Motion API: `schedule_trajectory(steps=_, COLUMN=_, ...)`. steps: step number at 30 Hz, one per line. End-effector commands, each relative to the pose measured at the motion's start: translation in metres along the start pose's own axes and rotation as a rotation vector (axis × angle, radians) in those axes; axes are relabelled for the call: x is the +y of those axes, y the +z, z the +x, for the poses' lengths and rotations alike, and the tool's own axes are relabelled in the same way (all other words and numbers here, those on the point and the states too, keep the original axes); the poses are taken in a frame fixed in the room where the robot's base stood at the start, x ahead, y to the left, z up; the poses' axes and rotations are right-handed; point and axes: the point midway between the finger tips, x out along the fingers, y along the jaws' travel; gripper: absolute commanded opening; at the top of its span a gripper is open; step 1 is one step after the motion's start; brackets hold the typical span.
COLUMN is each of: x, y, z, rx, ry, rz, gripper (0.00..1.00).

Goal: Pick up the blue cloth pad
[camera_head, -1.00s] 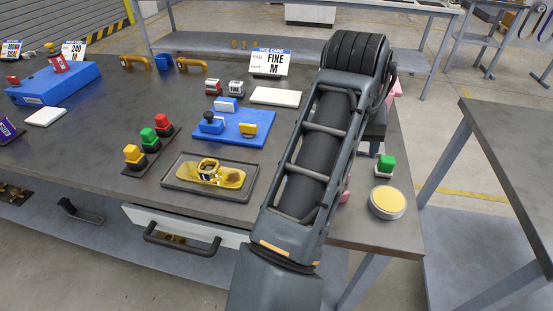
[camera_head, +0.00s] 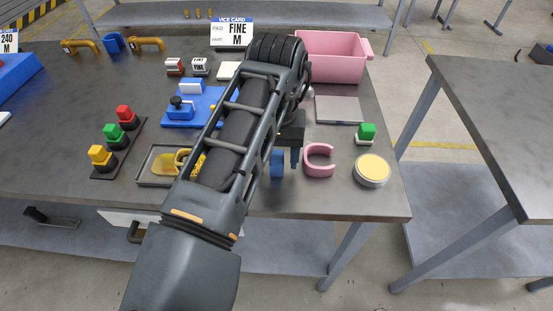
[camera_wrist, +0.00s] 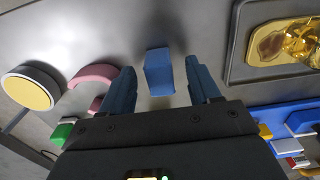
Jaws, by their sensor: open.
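The blue cloth pad (camera_wrist: 158,72) is a small blue block on the grey table top in the wrist view. It appears between my gripper's two bluish fingers, near their tips, with a gap on each side. In the head view the pad (camera_head: 277,164) shows as a blue patch beside my gripper, partly hidden by my arm. My gripper (camera_wrist: 160,84) is open and empty, pointing down over the pad. I cannot tell how far the fingertips are above the table.
A pink C-shaped piece (camera_head: 319,160) lies close by on the right. Beyond it are a round yellow-topped tin (camera_head: 371,170) and a green block (camera_head: 366,133). A pink bin (camera_head: 335,57) stands behind. A tray with a gold part (camera_head: 160,165) and a blue fixture (camera_head: 183,120) are to the left.

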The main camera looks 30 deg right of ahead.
Motion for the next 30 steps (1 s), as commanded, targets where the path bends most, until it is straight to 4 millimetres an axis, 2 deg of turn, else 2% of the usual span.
schedule_trajectory(steps=3, x=0.0002, y=0.0002, z=0.0078, rx=0.0, ry=0.0, rz=0.0, gripper=0.62)
schedule_trajectory(steps=10, x=0.0001, y=-0.0001, z=0.009, rx=0.001, ry=0.0, rz=0.0, gripper=0.62)
schedule_trajectory(steps=27, x=0.0003, y=-0.0001, z=0.0087, rx=0.001, ry=0.0, rz=0.0, gripper=0.07)
schedule_trajectory(steps=30, x=0.0002, y=-0.0001, z=0.0086, rx=0.001, ry=0.0, rz=0.0, gripper=0.06)
